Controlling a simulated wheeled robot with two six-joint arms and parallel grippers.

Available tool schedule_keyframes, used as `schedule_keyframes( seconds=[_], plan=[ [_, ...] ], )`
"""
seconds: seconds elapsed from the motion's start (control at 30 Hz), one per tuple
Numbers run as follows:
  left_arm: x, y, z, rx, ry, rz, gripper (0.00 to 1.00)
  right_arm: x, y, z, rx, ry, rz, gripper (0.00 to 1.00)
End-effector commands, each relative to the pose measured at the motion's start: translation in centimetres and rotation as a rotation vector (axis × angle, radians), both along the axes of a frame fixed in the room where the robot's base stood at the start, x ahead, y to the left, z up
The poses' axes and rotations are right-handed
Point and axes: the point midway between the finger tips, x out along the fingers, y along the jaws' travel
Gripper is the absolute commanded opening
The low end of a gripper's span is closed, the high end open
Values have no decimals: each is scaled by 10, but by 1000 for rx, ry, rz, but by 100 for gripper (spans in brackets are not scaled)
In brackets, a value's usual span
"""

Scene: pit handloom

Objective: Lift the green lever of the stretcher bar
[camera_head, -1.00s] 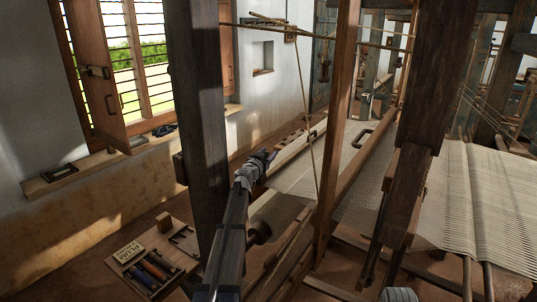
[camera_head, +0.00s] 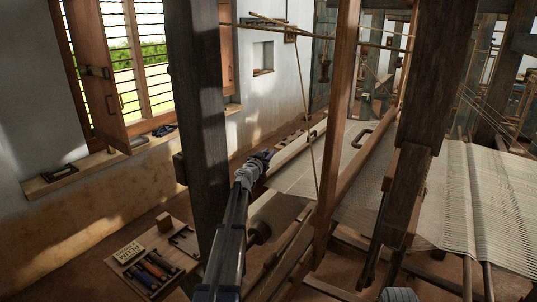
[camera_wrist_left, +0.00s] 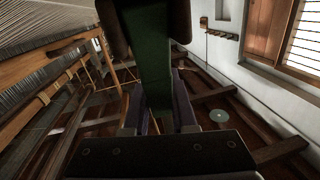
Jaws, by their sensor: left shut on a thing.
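My left gripper (camera_head: 262,158) reaches in at the cloth end of the loom, past the dark post. In the left wrist view the green lever (camera_wrist_left: 150,45) runs down the middle, large and close, between the fingers of my left gripper (camera_wrist_left: 158,103). The gripper is shut on the lever. Dark brown wooden pieces flank the lever's top; I cannot tell whether they belong to the stretcher bar. In the head view the lever is too small or hidden to make out.
A dark upright post (camera_head: 200,120) stands close beside my left arm. Pale cloth (camera_head: 300,175) and loom beams lie to the right. A wooden box (camera_head: 112,262) with several coloured spools sits lower left. A window ledge (camera_head: 95,165) runs along the wall.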

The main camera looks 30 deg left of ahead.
Motion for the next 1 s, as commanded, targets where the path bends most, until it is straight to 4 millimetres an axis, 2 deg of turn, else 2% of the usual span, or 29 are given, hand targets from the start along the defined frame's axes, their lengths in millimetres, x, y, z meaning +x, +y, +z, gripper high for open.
schedule_keyframes(
  seconds=[0.87, 1.0],
  plan=[
    [0, 0, 0, 0, 0, 0, 0, 0, 0, 0, 0, 0, 0, 50],
    [2, 0, 1, 2, 21, -2, 0, 0, 0, 5, 0, 0, 0, 50]
  ],
)
